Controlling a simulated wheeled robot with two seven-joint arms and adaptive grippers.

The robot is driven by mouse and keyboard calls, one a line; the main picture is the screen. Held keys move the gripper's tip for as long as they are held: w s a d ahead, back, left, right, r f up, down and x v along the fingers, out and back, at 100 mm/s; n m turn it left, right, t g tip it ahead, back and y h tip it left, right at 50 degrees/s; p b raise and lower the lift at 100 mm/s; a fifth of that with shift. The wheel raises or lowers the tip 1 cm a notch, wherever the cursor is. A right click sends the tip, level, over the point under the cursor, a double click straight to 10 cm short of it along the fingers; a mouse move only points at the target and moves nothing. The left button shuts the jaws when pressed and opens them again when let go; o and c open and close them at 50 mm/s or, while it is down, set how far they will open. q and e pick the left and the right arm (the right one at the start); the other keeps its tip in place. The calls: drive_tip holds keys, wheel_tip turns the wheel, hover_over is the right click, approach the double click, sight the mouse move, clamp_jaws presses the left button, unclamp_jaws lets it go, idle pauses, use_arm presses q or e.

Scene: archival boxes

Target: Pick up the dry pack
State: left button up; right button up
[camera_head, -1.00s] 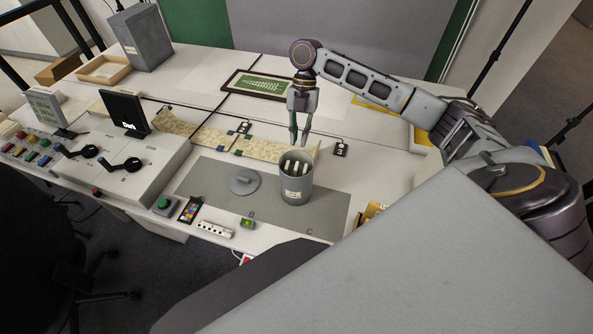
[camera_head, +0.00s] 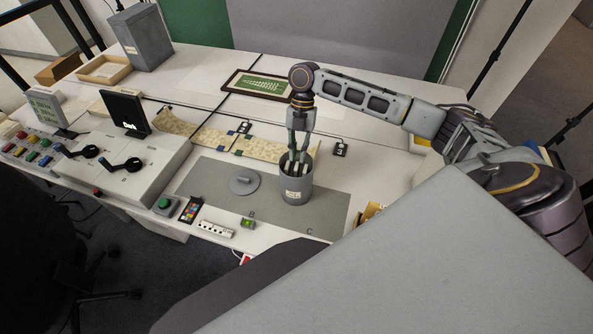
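A grey cylindrical canister (camera_head: 296,190) with a small label stands open on the grey mat. White strips on a dark pack (camera_head: 293,170) show inside its mouth; I take this to be the dry pack, though the view is too small to be sure. My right gripper (camera_head: 296,161) points down at the canister mouth, its fingers apart with a gap between them. The fingertips are at or just inside the rim, close to the white strips; contact cannot be made out. My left gripper is not in view.
A round grey lid (camera_head: 244,182) with a knob lies on the mat (camera_head: 225,205) left of the canister. A patterned strip (camera_head: 262,149) lies behind it. A black tag marked 3 (camera_head: 341,149), a colour card (camera_head: 191,210) and a framed green board (camera_head: 258,84) surround the area.

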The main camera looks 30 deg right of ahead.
sight(297, 163)
drive_tip(key=shift+x, duration=1.8)
clamp_jaws()
